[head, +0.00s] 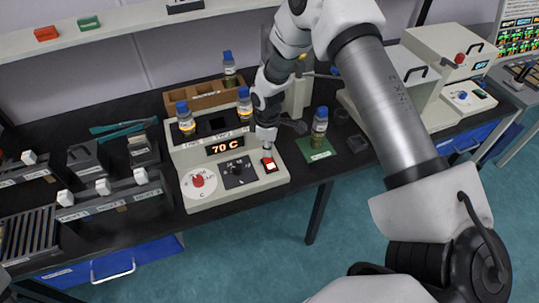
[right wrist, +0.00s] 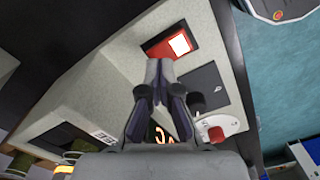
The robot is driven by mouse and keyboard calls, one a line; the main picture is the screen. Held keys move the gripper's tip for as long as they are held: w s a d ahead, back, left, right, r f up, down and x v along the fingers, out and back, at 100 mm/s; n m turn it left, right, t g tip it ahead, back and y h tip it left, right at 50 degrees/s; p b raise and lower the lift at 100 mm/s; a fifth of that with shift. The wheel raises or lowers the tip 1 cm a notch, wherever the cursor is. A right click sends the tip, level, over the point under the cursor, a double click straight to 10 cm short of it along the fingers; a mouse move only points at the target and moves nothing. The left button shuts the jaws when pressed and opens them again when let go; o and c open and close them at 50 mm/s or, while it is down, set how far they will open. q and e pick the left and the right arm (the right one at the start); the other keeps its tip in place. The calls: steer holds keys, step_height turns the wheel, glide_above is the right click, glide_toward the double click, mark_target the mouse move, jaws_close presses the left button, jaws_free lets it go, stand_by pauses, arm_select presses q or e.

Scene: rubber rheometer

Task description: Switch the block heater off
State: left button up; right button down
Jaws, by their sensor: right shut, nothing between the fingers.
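The block heater (head: 240,190) is a light grey box on the black bench, with a display (head: 228,145) that reads 70 C. Its red rocker switch (head: 269,165) has a lit white part and sits at the right of the sloped front panel. The switch also shows in the right wrist view (right wrist: 172,44). My right gripper (head: 268,152) is shut and empty, its fingertips close to the switch; in the right wrist view the fingertips (right wrist: 160,64) appear just beside it. I cannot tell whether they touch it. My left gripper is not in view.
Bottles with blue caps stand in the heater (head: 187,122) and on a green mat (head: 316,150) to its right. A white machine (head: 412,80) stands right.

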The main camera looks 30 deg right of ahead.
mark_target(268, 159)
steer(key=shift+f+b, duration=0.75)
steer(key=shift+f, duration=0.45)
stand_by(0.8)
step_height(268, 159, up, 7)
steer(key=p, duration=0.5)
steer(key=shift+r+p, duration=0.1)
steer(key=shift+p, duration=0.25)
